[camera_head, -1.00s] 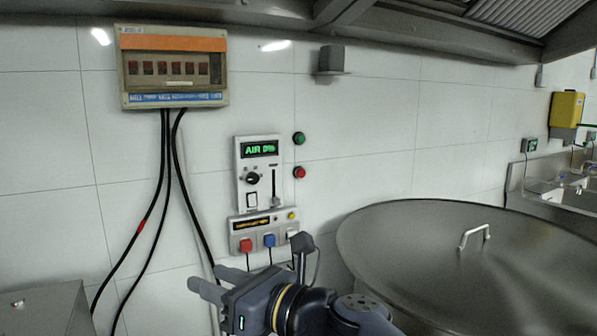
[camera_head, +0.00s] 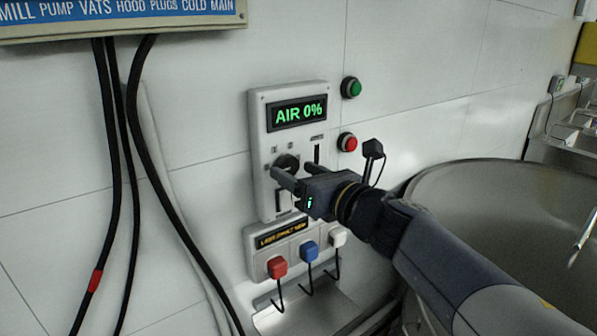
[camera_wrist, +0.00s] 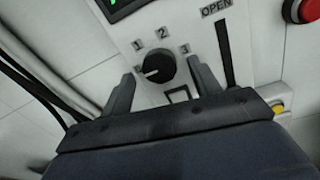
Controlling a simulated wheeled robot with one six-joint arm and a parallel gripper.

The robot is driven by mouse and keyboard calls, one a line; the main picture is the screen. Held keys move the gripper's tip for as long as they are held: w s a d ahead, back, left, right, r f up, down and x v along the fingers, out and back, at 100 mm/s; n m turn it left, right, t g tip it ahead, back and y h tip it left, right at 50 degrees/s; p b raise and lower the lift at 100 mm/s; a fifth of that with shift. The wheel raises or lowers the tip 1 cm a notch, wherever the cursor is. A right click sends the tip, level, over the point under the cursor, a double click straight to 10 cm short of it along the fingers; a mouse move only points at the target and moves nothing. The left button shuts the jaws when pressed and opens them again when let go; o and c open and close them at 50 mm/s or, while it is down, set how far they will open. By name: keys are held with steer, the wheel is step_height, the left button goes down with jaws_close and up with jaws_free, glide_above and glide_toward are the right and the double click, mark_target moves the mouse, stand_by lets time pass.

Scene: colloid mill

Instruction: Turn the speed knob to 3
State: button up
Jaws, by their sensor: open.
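The speed knob (camera_head: 287,162) is a round black dial on the white control panel (camera_head: 262,125). In the wrist view the knob (camera_wrist: 160,66) has the marks 1, 2 and 3 around its upper side. My gripper (camera_head: 294,172) is open in front of the panel at the knob. In the wrist view its two fingers (camera_wrist: 158,73) stand on either side of the knob, with visible gaps. I cannot tell how deep the fingertips reach.
A slider slot marked OPEN (camera_wrist: 225,52) is right of the knob. Green (camera_head: 351,87) and red (camera_head: 347,142) buttons are on the wall. Red, blue and white plugs (camera_head: 309,252) sit below. Black cables (camera_head: 160,160) hang left; a steel vat (camera_head: 480,200) is right.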

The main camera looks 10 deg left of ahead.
steer(key=shift+w+a, duration=0.3)
steer(key=c, duration=1)
